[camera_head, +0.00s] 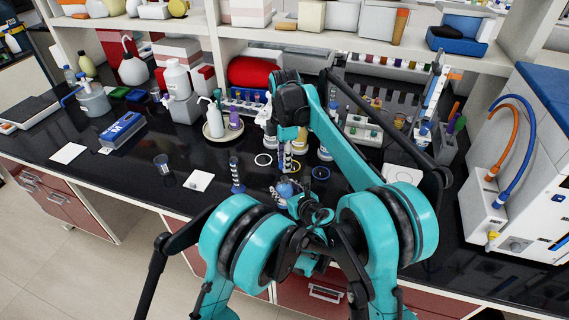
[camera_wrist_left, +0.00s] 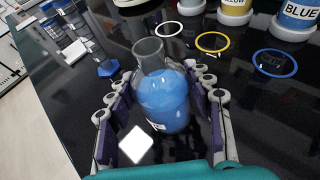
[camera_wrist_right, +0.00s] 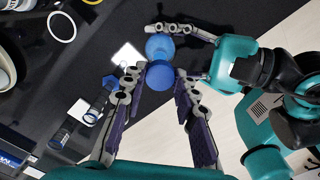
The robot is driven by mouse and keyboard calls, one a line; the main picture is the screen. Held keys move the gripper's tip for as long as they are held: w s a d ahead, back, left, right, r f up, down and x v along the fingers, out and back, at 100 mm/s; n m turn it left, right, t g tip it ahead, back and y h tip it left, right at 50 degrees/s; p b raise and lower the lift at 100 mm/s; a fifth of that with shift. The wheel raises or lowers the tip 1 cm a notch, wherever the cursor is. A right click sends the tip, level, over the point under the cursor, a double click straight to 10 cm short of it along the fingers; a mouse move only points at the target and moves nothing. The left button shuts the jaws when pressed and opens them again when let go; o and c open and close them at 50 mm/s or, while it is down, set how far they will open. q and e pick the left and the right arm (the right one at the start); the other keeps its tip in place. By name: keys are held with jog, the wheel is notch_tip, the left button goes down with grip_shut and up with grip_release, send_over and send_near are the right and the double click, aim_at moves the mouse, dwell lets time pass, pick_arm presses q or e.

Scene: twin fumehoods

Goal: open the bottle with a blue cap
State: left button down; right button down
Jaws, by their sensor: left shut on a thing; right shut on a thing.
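The bottle (camera_wrist_left: 165,98) has a rounded body with blue contents and a clear glass neck that looks uncapped in the left wrist view. My left gripper (camera_wrist_left: 163,97) is shut around its body; it shows low in the head view (camera_head: 297,203). The blue cap (camera_wrist_right: 160,77) is between the fingertips of my right gripper (camera_wrist_right: 161,80), which is shut on it. In the right wrist view the cap appears beside the bottle (camera_wrist_right: 158,44); the exact gap is unclear. In the head view my right gripper (camera_head: 287,152) points down above the bottle, its fingertips hard to make out.
A white ring (camera_wrist_left: 168,28), a yellow ring (camera_wrist_left: 212,41) and a blue ring (camera_wrist_left: 275,63) lie on the black bench. Large labelled containers (camera_wrist_left: 295,15) stand behind them. A graduated cylinder (camera_head: 236,175) stands to the left. Bare bench (camera_head: 100,175) lies farther left.

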pick_arm(q)
jog(key=c, duration=0.6)
grip_release()
